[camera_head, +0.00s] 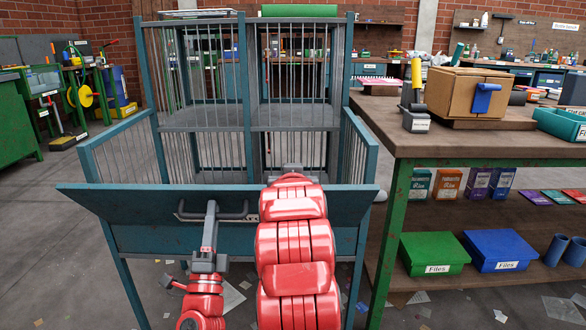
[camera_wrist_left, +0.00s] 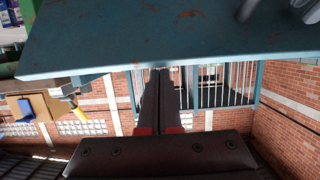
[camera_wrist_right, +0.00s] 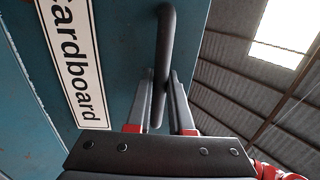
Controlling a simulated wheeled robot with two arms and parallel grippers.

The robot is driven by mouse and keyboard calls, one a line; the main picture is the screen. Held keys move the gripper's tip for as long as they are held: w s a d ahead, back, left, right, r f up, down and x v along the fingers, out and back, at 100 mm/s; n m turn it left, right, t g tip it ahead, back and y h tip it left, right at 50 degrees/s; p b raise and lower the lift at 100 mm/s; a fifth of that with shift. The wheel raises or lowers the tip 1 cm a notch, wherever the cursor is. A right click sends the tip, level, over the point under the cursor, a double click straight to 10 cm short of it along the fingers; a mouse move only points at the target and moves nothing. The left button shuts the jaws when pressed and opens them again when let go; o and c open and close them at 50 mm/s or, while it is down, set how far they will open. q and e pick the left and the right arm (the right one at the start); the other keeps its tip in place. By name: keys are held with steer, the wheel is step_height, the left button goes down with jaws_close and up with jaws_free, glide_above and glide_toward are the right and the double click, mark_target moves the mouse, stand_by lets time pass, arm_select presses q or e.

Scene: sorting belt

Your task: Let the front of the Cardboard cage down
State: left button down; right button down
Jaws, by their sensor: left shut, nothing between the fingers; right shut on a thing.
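The Cardboard cage (camera_head: 247,115) is a teal frame with thin bars, in the middle of the head view. Its front (camera_head: 130,203) is a teal panel that looks tilted outward; its exact angle is hard to tell. It carries a dark bar handle (camera_head: 236,215). My right gripper (camera_head: 210,211) is shut on this handle (camera_wrist_right: 164,50), beside the "Cardboard" label (camera_wrist_right: 73,55) in the right wrist view. My left gripper (camera_wrist_left: 160,73) is shut and empty, close to the panel edge (camera_wrist_left: 180,64). In the head view my large red arm mostly hides it.
A workbench (camera_head: 440,146) stands close on the right, with a cardboard box (camera_head: 455,92) and a teal tray (camera_head: 565,122). Its lower shelf holds green (camera_head: 432,251) and blue (camera_head: 500,248) files boxes. Green equipment (camera_head: 15,125) stands far left. Open floor lies left of the cage, with paper scraps below.

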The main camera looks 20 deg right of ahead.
arm_select(q)
steer(key=shift+s+a+f, duration=0.1)
steer(key=shift+s+f, duration=0.15)
steer(key=shift+s+a+f+t, duration=0.15)
steer(key=shift+s+f+t, duration=0.15)
steer(key=shift+s+f, duration=0.3)
arm_select(e)
steer(key=shift+r, duration=0.1)
steer(key=c, duration=1.1)
jaws_free()
steer(key=shift+r, duration=0.1)
steer(key=shift+s, duration=0.1)
